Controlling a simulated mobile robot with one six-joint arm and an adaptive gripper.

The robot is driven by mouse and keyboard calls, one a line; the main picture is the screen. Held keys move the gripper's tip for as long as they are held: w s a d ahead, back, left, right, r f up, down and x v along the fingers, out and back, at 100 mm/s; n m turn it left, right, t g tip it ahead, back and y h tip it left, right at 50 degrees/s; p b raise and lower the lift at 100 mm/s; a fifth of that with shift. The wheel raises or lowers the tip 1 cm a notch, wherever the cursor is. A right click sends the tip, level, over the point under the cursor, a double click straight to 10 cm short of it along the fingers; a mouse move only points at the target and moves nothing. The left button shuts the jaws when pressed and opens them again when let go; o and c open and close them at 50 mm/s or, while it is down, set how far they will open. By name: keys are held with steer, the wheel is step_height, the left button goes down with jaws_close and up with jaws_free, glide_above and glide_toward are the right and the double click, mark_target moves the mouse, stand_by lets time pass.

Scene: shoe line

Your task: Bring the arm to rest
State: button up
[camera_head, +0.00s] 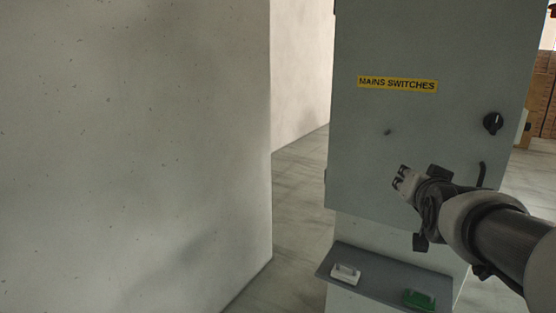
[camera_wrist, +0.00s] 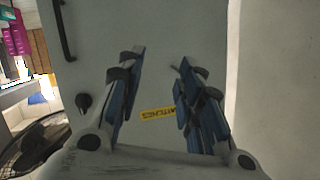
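My arm reaches in from the lower right of the head view. My gripper (camera_head: 403,180) is in front of the grey-green cabinet (camera_head: 430,130), below its yellow label; whether it touches the door cannot be told. In the wrist view my gripper (camera_wrist: 158,65) has its two blue-padded fingers spread apart, with nothing between them but the cabinet face (camera_wrist: 165,30) and part of the yellow "MAINS SWITCHES" label (camera_wrist: 158,114) behind.
The cabinet has a black knob (camera_head: 492,123) and a dark handle (camera_head: 482,174). A grey ledge (camera_head: 385,285) below carries a white piece (camera_head: 345,274) and a green piece (camera_head: 420,299). A pale wall (camera_head: 130,150) fills the left; bare floor (camera_head: 300,190) shows between.

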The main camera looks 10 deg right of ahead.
steer(key=shift+s+a+f, duration=0.2)
steer(key=shift+a+f, duration=0.35)
steer(key=s+a+f+n+g+y+b, duration=0.2)
steer(key=s+a+f, duration=0.4)
steer(key=s+f, duration=0.3)
steer(key=s+a+f+n+g+y+b, duration=0.2)
steer(key=s+a+f+n+g+b, duration=0.1)
steer(key=s+a+f, duration=0.4)
steer(key=s+a+f+n+g+y+b, duration=0.1)
steer(key=s+a+f+n+g+b, duration=0.2)
steer(key=s+a+f+b, duration=0.3)
steer(key=s+f, duration=0.5)
steer(key=f, duration=0.2)
steer(key=shift+s+a+g+y, duration=0.15)
steer(key=shift+g+y, duration=0.25)
